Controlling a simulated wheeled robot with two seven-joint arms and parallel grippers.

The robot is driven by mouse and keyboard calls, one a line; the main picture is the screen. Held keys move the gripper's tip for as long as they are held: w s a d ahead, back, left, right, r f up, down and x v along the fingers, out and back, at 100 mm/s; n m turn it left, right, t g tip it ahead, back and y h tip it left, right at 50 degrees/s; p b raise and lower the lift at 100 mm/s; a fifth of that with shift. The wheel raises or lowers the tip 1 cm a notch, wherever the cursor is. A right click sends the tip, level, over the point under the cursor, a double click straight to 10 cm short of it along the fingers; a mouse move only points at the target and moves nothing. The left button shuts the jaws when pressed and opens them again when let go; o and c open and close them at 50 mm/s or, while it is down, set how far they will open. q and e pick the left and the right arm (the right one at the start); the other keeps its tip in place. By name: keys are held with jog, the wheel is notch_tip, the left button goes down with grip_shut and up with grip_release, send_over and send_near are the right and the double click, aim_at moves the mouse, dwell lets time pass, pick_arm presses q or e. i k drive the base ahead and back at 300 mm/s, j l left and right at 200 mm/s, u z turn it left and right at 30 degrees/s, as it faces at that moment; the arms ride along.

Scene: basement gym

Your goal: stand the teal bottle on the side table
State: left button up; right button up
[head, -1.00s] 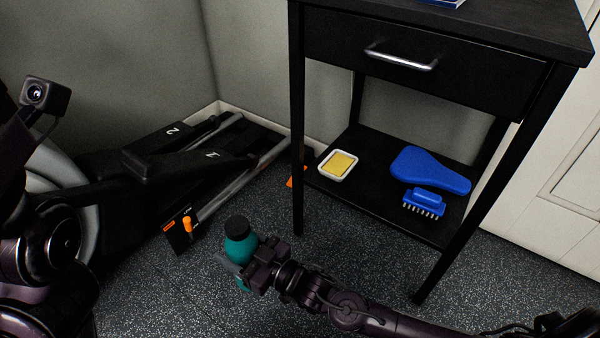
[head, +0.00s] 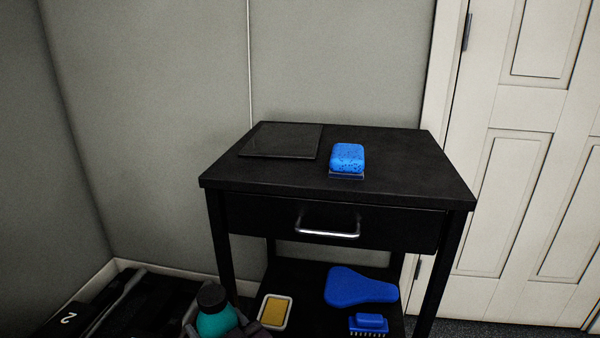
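The teal bottle (head: 214,322) with a dark cap shows at the bottom edge of the head view, upright or nearly so. My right gripper (head: 226,325) is shut around it; its lower part is cut off by the frame. The bottle is in front of the left front leg of the black side table (head: 400,172), below the level of its top. My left gripper is not in view.
On the tabletop are a dark flat square plate (head: 282,140) at the back left and a blue sponge (head: 347,158) near the middle. The right and front left of the top are bare. The drawer handle (head: 328,233) sticks out in front. The lower shelf holds a yellow-and-white dish (head: 274,311), a blue saddle-shaped thing (head: 360,287) and a blue brush (head: 369,323).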

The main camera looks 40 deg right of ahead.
aim_at(402, 162)
jog(key=i+j+z, duration=0.15)
jog(key=z, duration=0.2)
jog(key=i+j+z, duration=0.15)
jog(key=z, duration=0.25)
jog(key=i+j+z, duration=0.1)
jog(key=j+z, duration=0.25)
jog(key=l, duration=0.15)
